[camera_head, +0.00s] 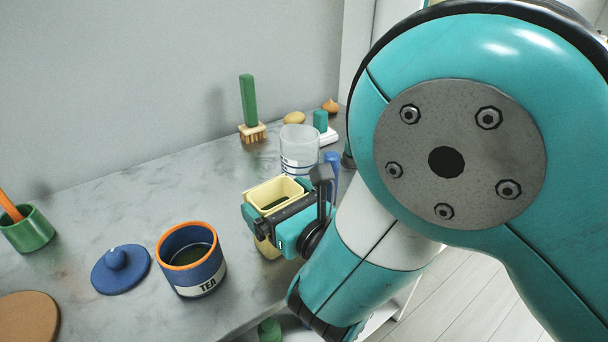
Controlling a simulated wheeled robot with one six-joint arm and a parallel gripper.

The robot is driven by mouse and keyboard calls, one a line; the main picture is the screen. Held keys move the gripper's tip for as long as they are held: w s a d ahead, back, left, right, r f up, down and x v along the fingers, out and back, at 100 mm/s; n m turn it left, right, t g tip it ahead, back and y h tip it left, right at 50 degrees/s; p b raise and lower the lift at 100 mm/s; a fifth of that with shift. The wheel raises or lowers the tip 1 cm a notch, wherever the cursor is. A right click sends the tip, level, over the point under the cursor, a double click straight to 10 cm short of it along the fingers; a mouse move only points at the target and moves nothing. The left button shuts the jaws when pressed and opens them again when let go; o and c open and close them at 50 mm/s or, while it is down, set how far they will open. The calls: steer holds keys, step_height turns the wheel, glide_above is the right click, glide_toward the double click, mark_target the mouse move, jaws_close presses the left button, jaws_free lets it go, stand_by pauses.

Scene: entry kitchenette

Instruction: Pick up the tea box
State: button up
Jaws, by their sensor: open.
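The canister is clear of my gripper.
A blue lid (121,269) lies left of the canister. A clear jar (299,149) stands behind the yellow box. A green-handled brush (249,108), a green cup (27,229) and a brown round board (27,318) are also on the counter (120,208). My arm hides the right side.

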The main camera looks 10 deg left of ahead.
steer(key=shift+a, duration=0.1)
steer(key=c, duration=1)
step_height(320, 180, up, 20)
steer(key=p, duration=1.9)
steer(key=shift+p, duration=0.4)
